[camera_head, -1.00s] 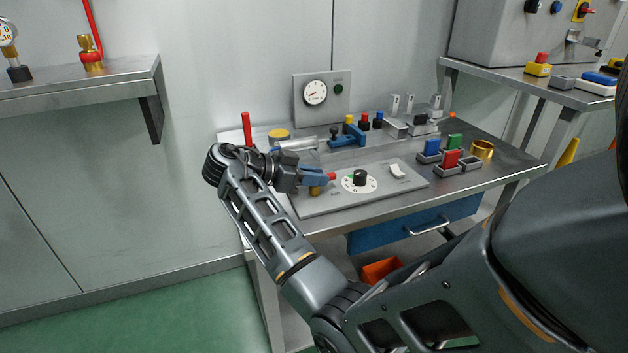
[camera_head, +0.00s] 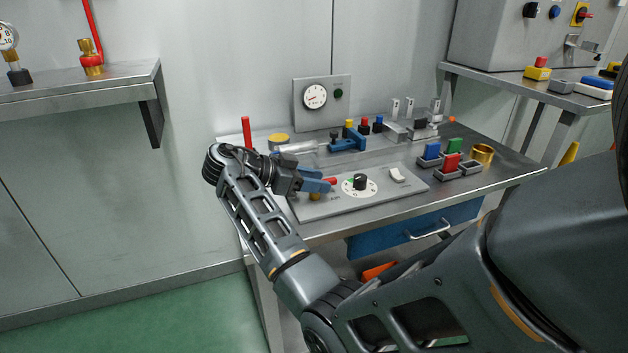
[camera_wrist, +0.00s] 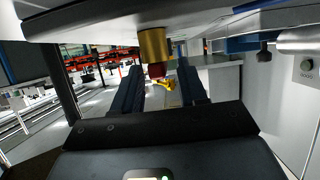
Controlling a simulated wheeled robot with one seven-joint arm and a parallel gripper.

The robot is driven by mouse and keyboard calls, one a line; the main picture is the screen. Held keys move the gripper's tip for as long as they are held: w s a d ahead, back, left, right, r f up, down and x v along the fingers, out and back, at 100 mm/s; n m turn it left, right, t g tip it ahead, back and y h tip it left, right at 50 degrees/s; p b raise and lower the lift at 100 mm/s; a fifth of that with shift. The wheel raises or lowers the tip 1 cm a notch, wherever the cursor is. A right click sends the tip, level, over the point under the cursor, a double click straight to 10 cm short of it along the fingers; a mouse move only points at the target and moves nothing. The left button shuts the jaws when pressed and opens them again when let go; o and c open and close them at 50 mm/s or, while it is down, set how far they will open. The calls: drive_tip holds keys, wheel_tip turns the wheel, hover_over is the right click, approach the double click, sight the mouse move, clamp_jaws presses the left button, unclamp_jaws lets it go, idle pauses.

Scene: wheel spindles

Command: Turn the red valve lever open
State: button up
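The red valve lever (camera_head: 331,181) sits on a brass valve body (camera_head: 314,196) at the left end of the grey panel on the bench. My gripper (camera_head: 326,181) is at the lever, its two blue fingers apart, with the red end showing by the fingertips. In the wrist view the brass body (camera_wrist: 153,45) and a dark red part of the lever (camera_wrist: 156,70) show between the open fingers (camera_wrist: 162,82). I see no clear finger contact with the lever. My fingers partly hide the lever and valve body.
The grey panel (camera_head: 300,210) also carries a black dial knob (camera_head: 360,182) and a white rocker switch (camera_head: 397,175). A red upright rod (camera_head: 246,130) stands at the bench's back left.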

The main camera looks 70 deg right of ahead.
drive_tip(key=shift+p+v, duration=0.6)
drive_tip(key=shift+v, duration=3.3)
